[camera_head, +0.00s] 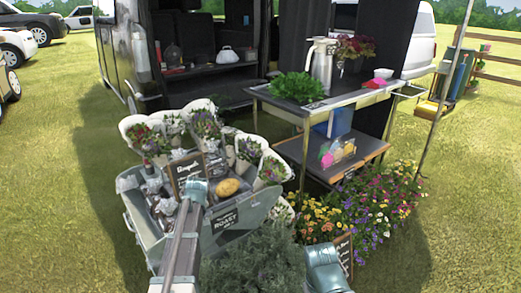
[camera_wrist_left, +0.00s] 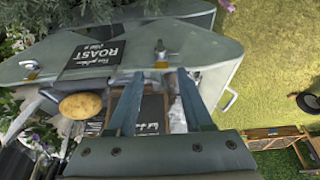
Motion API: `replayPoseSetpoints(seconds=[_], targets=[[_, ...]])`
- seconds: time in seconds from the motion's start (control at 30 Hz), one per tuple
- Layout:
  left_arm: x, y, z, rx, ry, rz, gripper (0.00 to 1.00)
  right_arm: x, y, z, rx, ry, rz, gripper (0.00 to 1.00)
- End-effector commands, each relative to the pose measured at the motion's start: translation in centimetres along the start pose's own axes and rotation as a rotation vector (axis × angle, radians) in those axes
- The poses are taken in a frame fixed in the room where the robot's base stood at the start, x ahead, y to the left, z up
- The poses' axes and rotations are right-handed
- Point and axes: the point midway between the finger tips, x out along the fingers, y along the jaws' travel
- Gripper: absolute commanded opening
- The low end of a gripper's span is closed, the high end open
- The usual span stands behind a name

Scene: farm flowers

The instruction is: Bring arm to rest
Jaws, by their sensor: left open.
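My left arm (camera_head: 182,255) reaches up from the bottom of the head view over a grey metal cart (camera_head: 145,225). My left gripper (camera_head: 195,188) is at its far end, above the cart. In the left wrist view my left gripper (camera_wrist_left: 158,98) shows two parallel fingers, spread apart with nothing held between them. A dark framed sign (camera_wrist_left: 150,112) lies below and between the fingers. A teal-grey part that looks like my right arm (camera_head: 325,268) shows at the bottom of the head view; its gripper does not show.
A metal table (camera_head: 350,98) with a steel jug (camera_head: 321,65) stands right. Flowers (camera_head: 385,205) and a dark green bush (camera_head: 255,262) crowd the front. Open grass lies left.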

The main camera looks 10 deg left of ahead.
Motion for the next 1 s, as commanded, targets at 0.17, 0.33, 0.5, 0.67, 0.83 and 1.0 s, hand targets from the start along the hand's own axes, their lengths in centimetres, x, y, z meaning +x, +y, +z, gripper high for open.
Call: replayPoseSetpoints(seconds=[0.17,0.33,0.5,0.67,0.83,1.0], targets=[[-1.9,2.5,5.5,0.138,-0.043,0.014,0.51,0.0,0.0,0.0,0.0,0.0,0.0,0.5],[-5.7,5.6,16.6,0.446,-0.134,0.04,0.51,0.0,0.0,0.0,0.0,0.0,0.0,0.5],[-9.3,6.2,26.4,0.748,-0.218,0.062,0.51,0.0,0.0,0.0,0.0,0.0,0.0,0.5],[-11.9,5.4,33.0,0.972,-0.277,0.078,0.51,0.0,0.0,0.0,0.0,0.0,0.0,0.5],[-14.3,3.6,38.7,1.182,-0.33,0.093,0.51,0.0,0.0,0.0,0.0,0.0,0.0,0.5],[-17.8,3.7,37.8,1.211,-0.341,0.095,0.51,-3.6,0.4,0.2,0.0,0.0,-0.001,0.5]])
